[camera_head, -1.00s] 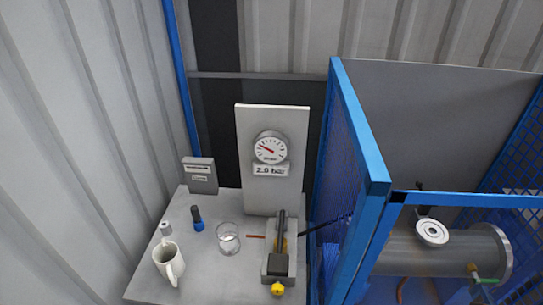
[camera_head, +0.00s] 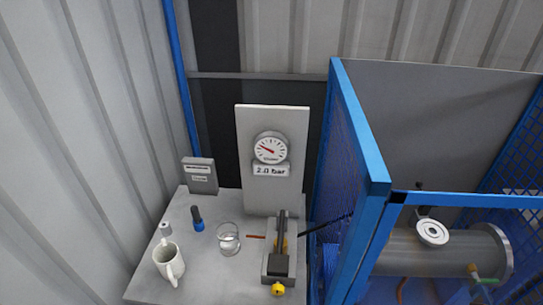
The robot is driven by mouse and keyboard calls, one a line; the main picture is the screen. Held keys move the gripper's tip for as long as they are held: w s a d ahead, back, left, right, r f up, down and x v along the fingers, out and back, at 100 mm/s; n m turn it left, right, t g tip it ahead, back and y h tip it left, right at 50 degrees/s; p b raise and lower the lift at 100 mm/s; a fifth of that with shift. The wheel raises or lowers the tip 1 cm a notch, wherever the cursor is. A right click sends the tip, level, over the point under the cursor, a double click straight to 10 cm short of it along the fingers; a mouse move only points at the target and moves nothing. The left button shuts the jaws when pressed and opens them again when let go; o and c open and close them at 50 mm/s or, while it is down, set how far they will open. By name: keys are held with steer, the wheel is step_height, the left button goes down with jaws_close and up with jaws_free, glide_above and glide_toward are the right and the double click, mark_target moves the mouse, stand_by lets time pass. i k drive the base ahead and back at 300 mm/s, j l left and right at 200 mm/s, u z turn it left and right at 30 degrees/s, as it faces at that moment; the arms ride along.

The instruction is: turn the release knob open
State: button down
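A small yellow knob (camera_head: 278,289) sits at the front end of a grey hand pump (camera_head: 279,264), low in the head view; it looks like the release knob. Its exact turned position is too small to tell. The pump has a dark block and an upright dark lever with a yellow strip beside it. Above it, a round gauge (camera_head: 270,149) on a pale upright panel (camera_head: 254,194) has a red needle, and the plate below reads 2.0 bar. My gripper is not in view.
The grey bench (camera_head: 205,279) also holds a white mug (camera_head: 168,262), a clear glass (camera_head: 228,238), a blue-and-black item (camera_head: 197,219) and a grey box (camera_head: 200,176). A blue mesh guard frame (camera_head: 368,165) stands close right of the pump, with a flanged metal shell (camera_head: 455,253) behind it.

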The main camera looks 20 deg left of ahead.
mark_target(277, 290)
steer(key=u, duration=1.35)
steer(key=k+l+u, duration=0.1)
steer(key=k+u, duration=0.45)
steer(key=u, duration=0.15)
